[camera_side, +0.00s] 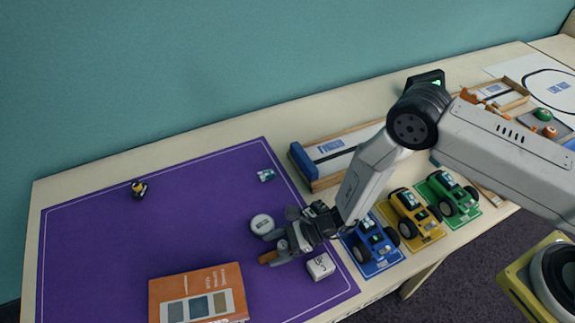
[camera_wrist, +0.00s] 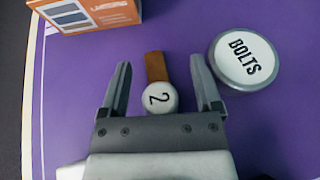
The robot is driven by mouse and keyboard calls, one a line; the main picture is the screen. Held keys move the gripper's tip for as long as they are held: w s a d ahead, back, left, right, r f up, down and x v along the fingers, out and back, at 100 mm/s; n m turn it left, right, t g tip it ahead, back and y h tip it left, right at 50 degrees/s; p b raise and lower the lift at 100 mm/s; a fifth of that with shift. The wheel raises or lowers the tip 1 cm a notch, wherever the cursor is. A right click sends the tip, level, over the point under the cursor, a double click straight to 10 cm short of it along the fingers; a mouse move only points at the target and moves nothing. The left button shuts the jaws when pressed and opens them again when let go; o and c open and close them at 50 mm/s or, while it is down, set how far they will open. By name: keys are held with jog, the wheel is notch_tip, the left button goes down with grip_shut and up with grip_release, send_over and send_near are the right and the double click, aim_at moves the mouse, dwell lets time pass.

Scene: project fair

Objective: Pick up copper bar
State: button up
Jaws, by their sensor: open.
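The copper bar (camera_wrist: 156,66) is a short brown bar lying on the purple mat (camera_wrist: 190,20). In the wrist view it lies between the two finger lines, its far end at about the fingertips. A white round piece marked "2" (camera_wrist: 160,97) covers its near end; I cannot tell whether they touch. My gripper (camera_wrist: 163,72) is open, with a finger on each side of the bar and gaps to both. In the side view the bar's end (camera_side: 268,257) shows beside my gripper (camera_side: 277,249), low over the mat; the rest is hidden.
A round tin labelled "BOLTS" (camera_wrist: 244,61) stands close to the right finger. An orange box (camera_side: 197,292) lies at the front of the mat. A small white box (camera_side: 320,266) sits near my gripper. Toy cars (camera_side: 409,215) stand to the right. The mat's left is mostly clear.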

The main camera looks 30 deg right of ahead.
grip_shut()
jog(key=shift+r, duration=0.2)
jog(key=shift+r, duration=0.85)
jog(key=s+d+r, duration=0.7)
jog(key=s+r, duration=0.4)
jog(key=shift+s+d, duration=0.3)
jog(key=shift+d, duration=0.05)
